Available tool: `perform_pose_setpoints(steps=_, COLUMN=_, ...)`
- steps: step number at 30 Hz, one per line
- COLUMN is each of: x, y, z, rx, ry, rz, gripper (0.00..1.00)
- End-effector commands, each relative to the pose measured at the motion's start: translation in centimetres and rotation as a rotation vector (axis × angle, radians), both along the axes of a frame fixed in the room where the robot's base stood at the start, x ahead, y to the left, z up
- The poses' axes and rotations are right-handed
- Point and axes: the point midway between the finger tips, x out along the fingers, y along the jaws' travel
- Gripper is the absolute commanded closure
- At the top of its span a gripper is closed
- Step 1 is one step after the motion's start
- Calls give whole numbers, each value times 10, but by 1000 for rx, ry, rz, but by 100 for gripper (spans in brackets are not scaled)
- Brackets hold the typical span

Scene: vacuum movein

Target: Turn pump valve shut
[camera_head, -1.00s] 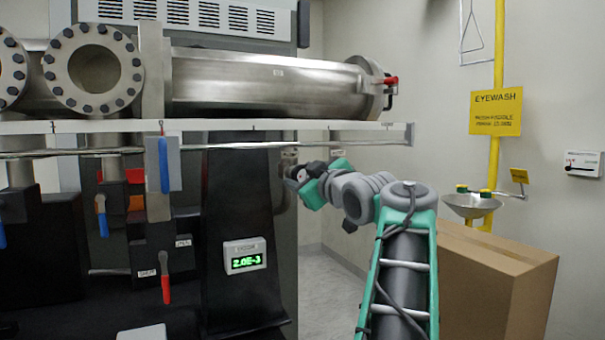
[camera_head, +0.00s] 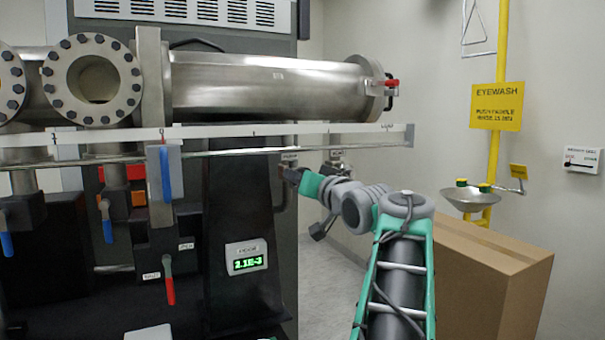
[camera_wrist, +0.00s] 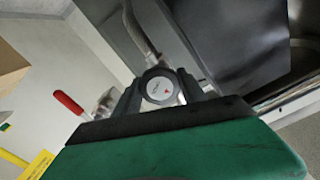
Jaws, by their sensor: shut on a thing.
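My gripper (camera_head: 288,174) reaches the right side of the dark pump cabinet (camera_head: 238,200), below the long shelf. In the wrist view my gripper (camera_wrist: 160,92) has its dark fingers closed on both sides of a round valve knob (camera_wrist: 160,89). The knob has a pale face with small lettering and a red mark. A grey pipe (camera_wrist: 138,38) runs up from behind it. In the head view the knob is hidden behind my gripper, so its turned position is hard to tell there.
A red lever (camera_wrist: 68,102) on a metal fitting is left of the fingers in the wrist view. A cardboard box (camera_head: 490,285) stands right of my arm, below the eyewash basin (camera_head: 470,200). A green display (camera_head: 247,262) reads about 2.1E-3.

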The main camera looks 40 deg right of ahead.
Motion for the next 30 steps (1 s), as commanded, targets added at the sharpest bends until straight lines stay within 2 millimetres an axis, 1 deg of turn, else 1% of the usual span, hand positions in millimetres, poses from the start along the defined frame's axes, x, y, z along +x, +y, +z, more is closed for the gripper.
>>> perform_pose_setpoints(steps=6, x=0, y=0, z=2, rx=196, ry=-56, rz=1, gripper=92)
perform_pose_setpoints(steps=15, x=0, y=1, z=2, rx=429, ry=-124, rz=1, gripper=92)
perform_pose_setpoints(steps=21, x=0, y=1, z=1, rx=532, ry=-156, rz=1, gripper=92)
perform_pose_setpoints(steps=30, x=0, y=1, z=0, rx=598, ry=-174, rz=2, gripper=92)
